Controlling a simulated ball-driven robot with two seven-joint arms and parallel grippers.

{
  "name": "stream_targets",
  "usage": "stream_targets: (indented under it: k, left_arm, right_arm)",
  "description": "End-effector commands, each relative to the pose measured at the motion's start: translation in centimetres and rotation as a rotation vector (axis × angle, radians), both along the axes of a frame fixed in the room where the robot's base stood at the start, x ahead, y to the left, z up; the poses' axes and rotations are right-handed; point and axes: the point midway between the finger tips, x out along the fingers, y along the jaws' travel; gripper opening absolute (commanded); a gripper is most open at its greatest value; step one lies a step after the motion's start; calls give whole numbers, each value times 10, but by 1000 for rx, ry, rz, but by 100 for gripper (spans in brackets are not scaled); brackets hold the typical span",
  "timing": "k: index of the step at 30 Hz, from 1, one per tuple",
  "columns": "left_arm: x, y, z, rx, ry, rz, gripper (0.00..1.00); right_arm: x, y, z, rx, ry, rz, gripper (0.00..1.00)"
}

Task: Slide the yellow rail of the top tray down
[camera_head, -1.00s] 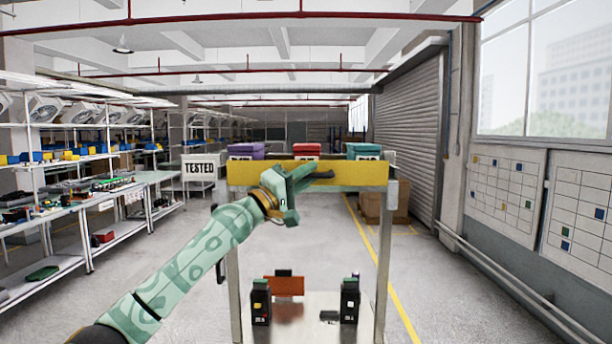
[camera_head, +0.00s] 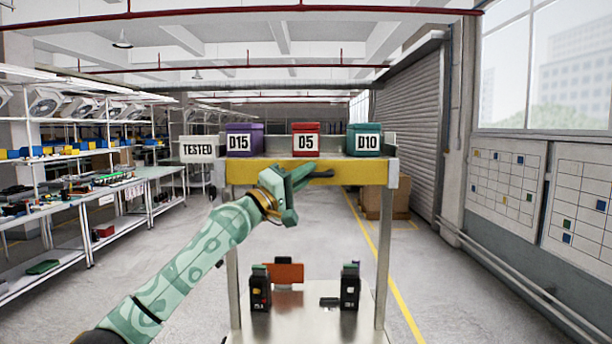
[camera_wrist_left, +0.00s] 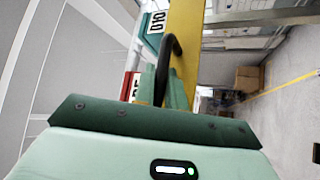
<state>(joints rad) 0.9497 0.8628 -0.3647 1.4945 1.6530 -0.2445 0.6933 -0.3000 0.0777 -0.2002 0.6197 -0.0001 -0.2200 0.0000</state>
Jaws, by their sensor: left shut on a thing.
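The yellow rail (camera_head: 340,172) runs along the front of the top tray (camera_head: 277,154) of a metal stand. Its dark handle (camera_head: 322,174) sticks out near the middle. My left gripper (camera_head: 302,176) is shut on this handle; the wrist view shows the black handle (camera_wrist_left: 176,46) rising from between its fingers (camera_wrist_left: 163,88). The rail now sits below the labels of three bins: purple D15 (camera_head: 244,140), red 05 (camera_head: 306,139) and teal D10 (camera_head: 364,140). The fingers hide part of the rail. My right gripper is not in view.
Two black breakers (camera_head: 260,288) (camera_head: 350,287) and an orange block (camera_head: 290,273) are on the lower shelf (camera_head: 306,322).

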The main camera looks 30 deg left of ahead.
Motion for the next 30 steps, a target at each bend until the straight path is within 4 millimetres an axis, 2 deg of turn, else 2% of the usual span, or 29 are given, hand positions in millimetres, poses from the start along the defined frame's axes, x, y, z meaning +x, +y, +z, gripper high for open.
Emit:
stream_targets:
  k: [2,3,16,20,23,30]
  left_arm:
    - [2,-2,-8,7,17,-3,0]
    - [2,-3,-8,8,17,-4,21]
    - [1,-1,-5,6,11,-2,22]
    - [-5,2,-8,6,11,1,22]
    - [-19,7,-15,10,12,1,22]
    - [-74,24,-46,15,18,-1,22]
  right_arm:
    - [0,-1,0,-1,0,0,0]
    - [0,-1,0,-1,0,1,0]
    - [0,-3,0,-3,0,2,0]
    - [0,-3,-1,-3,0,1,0]
    - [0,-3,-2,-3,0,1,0]
    - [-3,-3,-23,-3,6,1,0]
